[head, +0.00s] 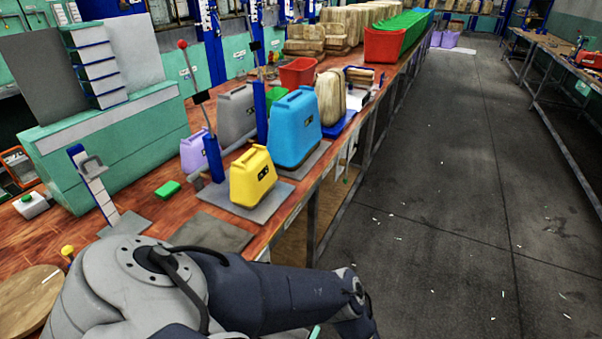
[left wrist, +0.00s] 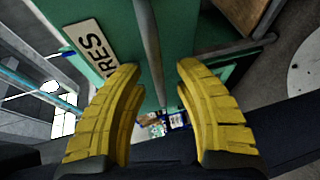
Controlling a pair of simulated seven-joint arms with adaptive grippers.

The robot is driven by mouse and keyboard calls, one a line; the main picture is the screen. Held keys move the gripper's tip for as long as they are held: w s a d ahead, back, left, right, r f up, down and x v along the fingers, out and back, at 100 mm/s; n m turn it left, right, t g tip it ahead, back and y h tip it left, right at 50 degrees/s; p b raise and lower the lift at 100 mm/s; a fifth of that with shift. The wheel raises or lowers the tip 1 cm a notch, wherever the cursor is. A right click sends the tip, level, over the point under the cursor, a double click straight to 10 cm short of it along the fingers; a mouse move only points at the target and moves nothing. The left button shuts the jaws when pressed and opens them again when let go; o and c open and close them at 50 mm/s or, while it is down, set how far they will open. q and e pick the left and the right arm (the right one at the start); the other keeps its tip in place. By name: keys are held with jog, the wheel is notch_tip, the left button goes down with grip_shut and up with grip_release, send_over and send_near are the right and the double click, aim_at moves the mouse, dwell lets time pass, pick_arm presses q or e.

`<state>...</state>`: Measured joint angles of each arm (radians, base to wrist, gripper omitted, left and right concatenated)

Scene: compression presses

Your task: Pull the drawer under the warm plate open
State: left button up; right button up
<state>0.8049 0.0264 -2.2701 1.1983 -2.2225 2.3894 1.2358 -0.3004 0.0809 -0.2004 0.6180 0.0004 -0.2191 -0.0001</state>
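In the left wrist view my left gripper (left wrist: 158,78) has its two yellow fingers spread apart. A grey bar (left wrist: 150,45) runs down between the fingertips, in front of a teal panel (left wrist: 195,30). I cannot tell whether the bar touches a finger. In the head view grey plates (head: 213,233) lie on the wooden bench (head: 150,208); I cannot tell which is warm. My right gripper does not show.
On the bench stand a yellow canister (head: 252,178), a blue canister (head: 295,130), a grey canister (head: 236,115), a lilac one (head: 194,152) and upright lever presses (head: 212,158). One of my arms crosses the near bench edge. The floor (head: 450,220) to the right is open.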

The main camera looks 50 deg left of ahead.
pick_arm(q)
jog(key=v, duration=1.2)
jog(key=shift+s, duration=0.1)
jog(key=x, duration=1.1)
jog(key=shift+s+a, duration=0.2)
jog(key=shift+a, duration=0.1)
jog(key=shift+s+a, duration=0.15)
jog(key=shift+a, duration=0.25)
jog(key=shift+d, duration=0.1)
jog(key=shift+w+d, duration=0.15)
jog(key=shift+w, duration=0.05)
jog(key=v, duration=1)
jog(key=shift+d, duration=0.35)
jog(key=shift+w, duration=0.15)
